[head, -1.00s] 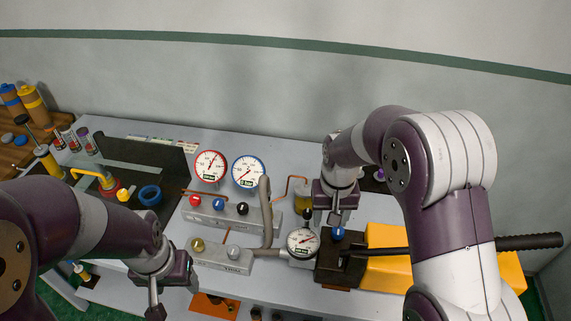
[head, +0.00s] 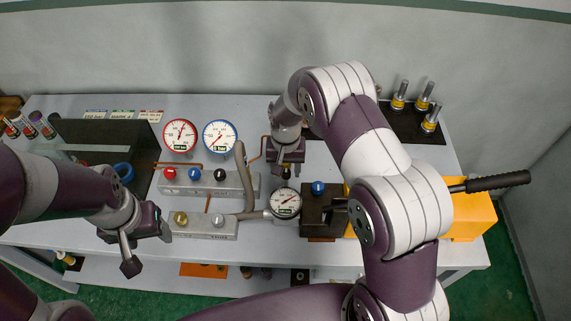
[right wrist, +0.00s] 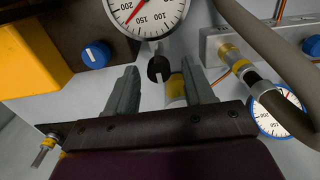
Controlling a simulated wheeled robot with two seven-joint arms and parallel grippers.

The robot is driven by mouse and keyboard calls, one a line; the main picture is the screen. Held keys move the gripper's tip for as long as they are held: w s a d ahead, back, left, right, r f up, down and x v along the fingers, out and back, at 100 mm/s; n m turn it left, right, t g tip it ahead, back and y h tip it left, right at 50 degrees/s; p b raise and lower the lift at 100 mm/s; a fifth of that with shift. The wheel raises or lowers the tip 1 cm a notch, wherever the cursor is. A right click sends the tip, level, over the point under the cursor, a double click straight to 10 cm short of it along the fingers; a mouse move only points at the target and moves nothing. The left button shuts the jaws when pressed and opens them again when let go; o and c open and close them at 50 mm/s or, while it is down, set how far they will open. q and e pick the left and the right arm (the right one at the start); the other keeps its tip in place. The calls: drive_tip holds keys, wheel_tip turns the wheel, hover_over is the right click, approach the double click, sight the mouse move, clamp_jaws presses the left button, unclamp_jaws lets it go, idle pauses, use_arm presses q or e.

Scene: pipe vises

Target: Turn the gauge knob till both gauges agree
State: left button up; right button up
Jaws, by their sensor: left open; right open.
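A round dial gauge (head: 285,202) with a red needle stands beside the dark block; its face also shows in the right wrist view (right wrist: 150,12). A small black knob (head: 286,173) sits just behind it. A red-rimmed gauge (head: 180,136) and a blue-rimmed gauge (head: 220,137) stand at the back of the bench, their needles at different angles. My right gripper (head: 287,160) is open over the black knob. In the right wrist view, the black knob (right wrist: 158,69) shows between and beyond the fingers, apparently ungripped. My left gripper (head: 147,250) is open and empty at the bench's front left.
A manifold with red, blue and black knobs (head: 195,182) lies left of the right gripper, with a grey hose (head: 244,178) close by. A blue knob (head: 318,187) tops the dark block. A yellow box (head: 470,215) with a black-handled lever (head: 498,181) stands right.

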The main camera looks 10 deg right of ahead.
drive_tip(key=shift+s+d+r, duration=0.1)
drive_tip(key=shift+s+d, duration=0.05)
drive_tip(key=shift+s, duration=0.15)
drive_tip(key=shift+w, duration=0.2)
clamp_jaws()
use_arm(q)
drive_tip(key=shift+s, duration=0.15)
drive_tip(key=shift+f, duration=0.1)
use_arm(e)
drive_tip(key=shift+m, duration=0.3)
drive_tip(key=m+b, duration=0.1)
drive_tip(key=m, duration=0.2)
use_arm(q)
drive_tip(key=shift+f+b, duration=0.5)
drive_tip(key=shift+f, duration=0.35)
use_arm(e)
drive_tip(key=shift+w+m, duration=0.1)
drive_tip(key=shift+m, duration=2)
unclamp_jaws()
